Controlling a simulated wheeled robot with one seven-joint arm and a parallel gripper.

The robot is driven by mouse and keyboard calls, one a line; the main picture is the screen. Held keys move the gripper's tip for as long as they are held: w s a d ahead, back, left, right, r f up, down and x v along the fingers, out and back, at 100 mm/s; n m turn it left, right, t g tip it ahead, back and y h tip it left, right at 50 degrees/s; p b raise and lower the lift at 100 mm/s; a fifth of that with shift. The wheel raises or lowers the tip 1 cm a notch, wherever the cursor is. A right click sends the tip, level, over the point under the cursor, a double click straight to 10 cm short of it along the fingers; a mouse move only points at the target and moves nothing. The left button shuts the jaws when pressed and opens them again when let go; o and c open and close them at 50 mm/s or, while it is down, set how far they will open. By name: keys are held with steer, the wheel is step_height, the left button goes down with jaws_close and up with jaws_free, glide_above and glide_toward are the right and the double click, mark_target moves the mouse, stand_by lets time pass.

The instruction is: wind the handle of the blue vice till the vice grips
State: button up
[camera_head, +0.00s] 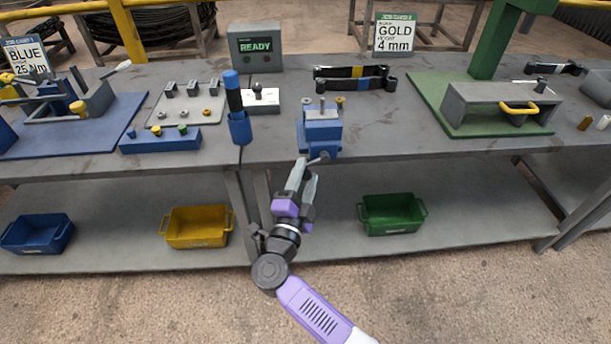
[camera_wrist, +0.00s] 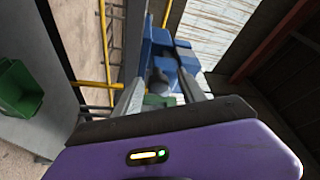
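The blue vice (camera_head: 322,132) stands at the front edge of the bench, right of the blue upright tool. Its grey handle (camera_head: 319,159) sticks out low on its front, over the bench edge. My gripper (camera_head: 308,165) is in front of the vice, with its fingertips close to the handle. In the wrist view the vice (camera_wrist: 188,72) is straight ahead, and the handle's dark end (camera_wrist: 158,82) shows between the two spread fingers. The gripper looks open, and I cannot tell whether a finger touches the handle. The jaw gap is not clear from here.
The blue tool holder (camera_head: 239,128) and a blue block (camera_head: 160,139) stand left of the vice. A green press (camera_head: 490,100) is to the right. A box (camera_head: 256,47) reads READY. Yellow (camera_head: 197,235) and green (camera_head: 391,222) bins sit on the lower shelf.

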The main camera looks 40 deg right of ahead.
steer(key=v, duration=0.7)
steer(key=shift+s+a+b, duration=0.2)
steer(key=shift+a+b, duration=0.1)
stand_by(0.3)
steer(key=w+a+r+n+t+y, duration=0.1)
steer(key=w+a+r+n+t, duration=0.15)
steer(key=r+t, duration=0.2)
steer(key=s+a+r+n+t+y, duration=0.5)
steer(key=s+n+y, duration=0.1)
steer(key=s+f+n+g+y, duration=0.2)
steer(key=s+n, duration=0.3)
steer(key=s, duration=0.5)
steer(key=s+f+n+g+y, duration=0.2)
steer(key=s+n+y, duration=0.2)
steer(key=s, duration=0.6)
steer(key=s+f+n+g+y, duration=0.2)
steer(key=s+n, duration=0.4)
steer(key=s, duration=0.4)
steer(key=shift+s+a+y, duration=0.2)
steer(key=shift+y, duration=0.4)
